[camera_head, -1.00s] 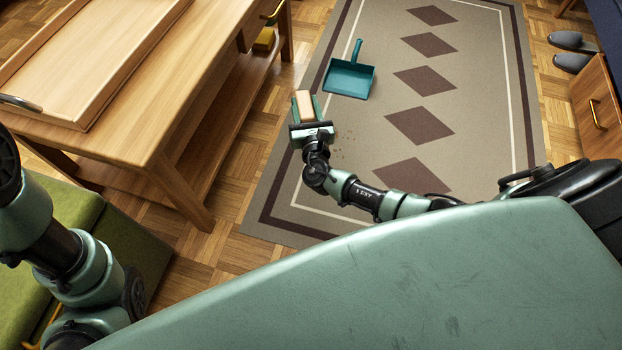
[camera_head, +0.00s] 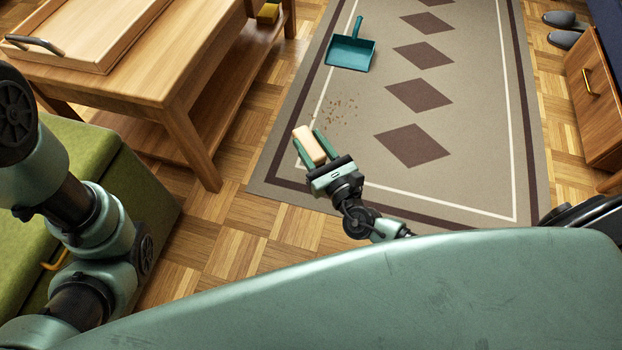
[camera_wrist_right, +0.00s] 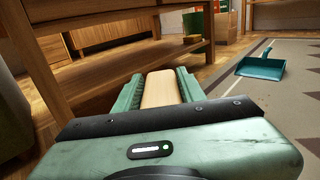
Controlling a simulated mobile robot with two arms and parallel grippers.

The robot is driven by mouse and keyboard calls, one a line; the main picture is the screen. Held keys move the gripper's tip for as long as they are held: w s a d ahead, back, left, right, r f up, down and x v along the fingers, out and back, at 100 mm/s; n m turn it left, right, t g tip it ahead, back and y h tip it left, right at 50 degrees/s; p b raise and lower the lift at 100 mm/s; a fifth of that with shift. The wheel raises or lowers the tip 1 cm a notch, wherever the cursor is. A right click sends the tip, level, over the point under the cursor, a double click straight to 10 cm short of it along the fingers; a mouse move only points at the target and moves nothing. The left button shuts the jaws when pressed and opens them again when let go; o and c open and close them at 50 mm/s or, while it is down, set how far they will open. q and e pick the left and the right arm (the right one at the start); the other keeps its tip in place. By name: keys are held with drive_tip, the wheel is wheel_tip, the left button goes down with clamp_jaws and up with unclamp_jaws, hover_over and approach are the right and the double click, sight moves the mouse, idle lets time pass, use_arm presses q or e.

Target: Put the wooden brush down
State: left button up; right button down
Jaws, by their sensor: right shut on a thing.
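The wooden brush (camera_head: 309,146) is a pale wooden block, held between the two green fingers of my right gripper (camera_head: 311,147). The gripper is shut on it, near the left edge of the rug in the head view. In the right wrist view the brush (camera_wrist_right: 160,89) lies lengthwise between the fingers, pointing away from the palm. Its underside is hidden, and I cannot tell whether it touches the rug. My left arm shows at the left of the head view, but its gripper is out of the picture.
A patterned rug (camera_head: 478,180) covers the floor, with brown crumbs (camera_head: 340,106) on it. A teal dustpan (camera_head: 350,54) lies beyond them. A wooden table (camera_head: 165,75) with a tray (camera_head: 110,50) stands left, a green ottoman (camera_head: 75,150) nearer. A wooden cabinet (camera_head: 597,110) stands right.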

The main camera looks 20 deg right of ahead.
wheel_tip(320, 180, down, 14)
drive_tip(key=b, duration=0.8)
drive_tip(key=shift+r+b, duration=0.15)
drive_tip(key=shift+b, duration=0.25)
drive_tip(key=shift+r, duration=0.2)
drive_tip(key=shift+f, duration=0.1)
drive_tip(key=c, duration=0.8)
unclamp_jaws()
drive_tip(key=shift+c, duration=0.2)
